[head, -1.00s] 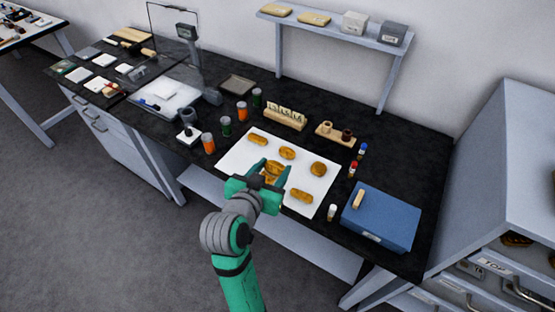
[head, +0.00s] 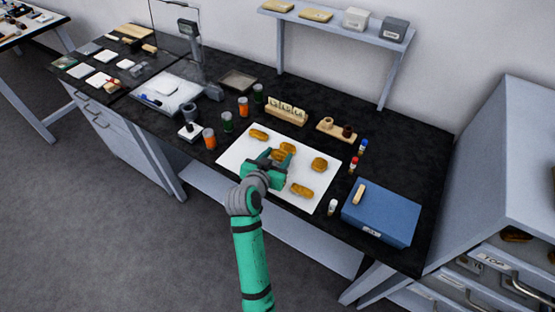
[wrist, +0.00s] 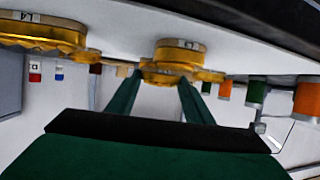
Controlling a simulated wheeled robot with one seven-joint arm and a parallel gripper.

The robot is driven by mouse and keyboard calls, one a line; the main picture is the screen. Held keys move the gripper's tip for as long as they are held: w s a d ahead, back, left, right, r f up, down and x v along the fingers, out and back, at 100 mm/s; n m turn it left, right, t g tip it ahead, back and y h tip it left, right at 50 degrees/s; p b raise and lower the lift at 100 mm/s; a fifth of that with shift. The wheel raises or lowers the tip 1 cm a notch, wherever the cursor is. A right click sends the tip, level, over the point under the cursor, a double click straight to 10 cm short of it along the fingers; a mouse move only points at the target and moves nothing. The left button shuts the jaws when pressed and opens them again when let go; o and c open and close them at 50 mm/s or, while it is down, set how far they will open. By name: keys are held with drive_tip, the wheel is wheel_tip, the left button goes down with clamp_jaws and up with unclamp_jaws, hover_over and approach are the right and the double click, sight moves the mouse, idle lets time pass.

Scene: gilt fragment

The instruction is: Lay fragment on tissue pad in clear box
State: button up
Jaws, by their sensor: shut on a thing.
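Several gold-brown fragments lie on a white sheet (head: 232,160), among them one at the back left (head: 259,135), one at the right (head: 319,164) and one at the front (head: 302,190). My gripper (head: 272,159) is over the sheet's middle, shut on a gold fragment that shows between its fingers in the wrist view (wrist: 163,78). In the head view the gripper partly hides this fragment, and whether it clears the sheet is unclear. Small white pads (head: 103,57) lie on the left bench; I cannot tell which is the tissue pad in the clear box.
Orange and green jars (head: 209,139) stand left of the sheet. A wooden label holder (head: 286,112) is behind it. A blue box (head: 381,213) and small capped vials (head: 353,165) stand to the right. A balance (head: 175,92) is toward the left.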

drive_tip(key=shift+f, duration=0.9)
drive_tip(key=shift+f, duration=0.15)
drive_tip(key=o, duration=1)
